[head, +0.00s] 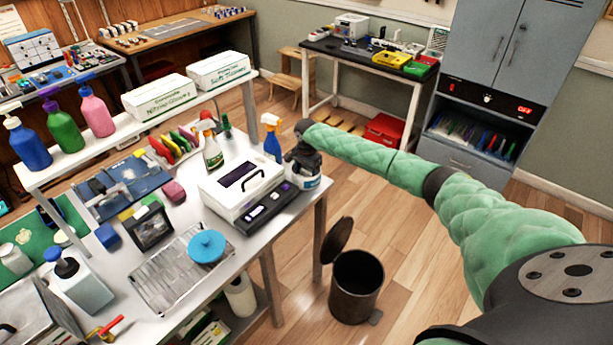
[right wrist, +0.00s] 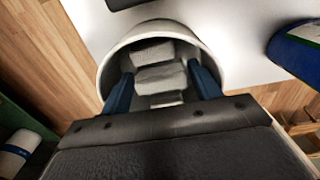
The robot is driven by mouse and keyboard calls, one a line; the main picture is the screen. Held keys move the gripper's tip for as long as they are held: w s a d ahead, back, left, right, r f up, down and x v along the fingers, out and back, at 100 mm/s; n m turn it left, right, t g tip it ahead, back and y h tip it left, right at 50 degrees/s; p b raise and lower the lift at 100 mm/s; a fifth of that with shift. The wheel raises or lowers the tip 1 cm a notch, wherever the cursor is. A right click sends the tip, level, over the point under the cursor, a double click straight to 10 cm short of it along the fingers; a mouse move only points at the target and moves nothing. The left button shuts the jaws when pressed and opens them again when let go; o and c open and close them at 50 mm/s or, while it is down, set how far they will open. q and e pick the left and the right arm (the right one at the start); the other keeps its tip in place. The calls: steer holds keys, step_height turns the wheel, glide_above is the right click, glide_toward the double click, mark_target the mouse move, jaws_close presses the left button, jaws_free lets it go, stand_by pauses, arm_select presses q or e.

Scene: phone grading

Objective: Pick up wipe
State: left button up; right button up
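A round tub (head: 308,182) stands at the right edge of the white bench, under my right gripper (head: 304,152). In the right wrist view the tub's pale rim (right wrist: 108,62) surrounds folded whitish wipes (right wrist: 160,78). My right gripper's two blue fingers (right wrist: 162,85) are apart and reach into the tub's mouth, one on each side of the wipes. I see no clear grip on a wipe; the fingertips are partly hidden. My left gripper is not in view.
A blue spray bottle (head: 272,138) stands beside the tub, and a white device (head: 240,186) is to its left. A black bin (head: 356,288) with its lid raised stands on the floor. The bench also holds a wire tray (head: 165,282) and several bottles.

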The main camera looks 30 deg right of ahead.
mark_target(306, 171)
steer(key=c, duration=0.7)
steer(key=shift+r, duration=0.2)
step_height(306, 171, up, 2)
steer(key=shift+b, duration=0.75)
step_height(306, 171, up, 6)
steer(key=shift+r+b, duration=0.15)
steer(key=shift+b, duration=0.9)
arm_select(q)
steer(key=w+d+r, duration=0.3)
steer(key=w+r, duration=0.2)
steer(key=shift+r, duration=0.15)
arm_select(e)
steer(key=shift+r, duration=0.7)
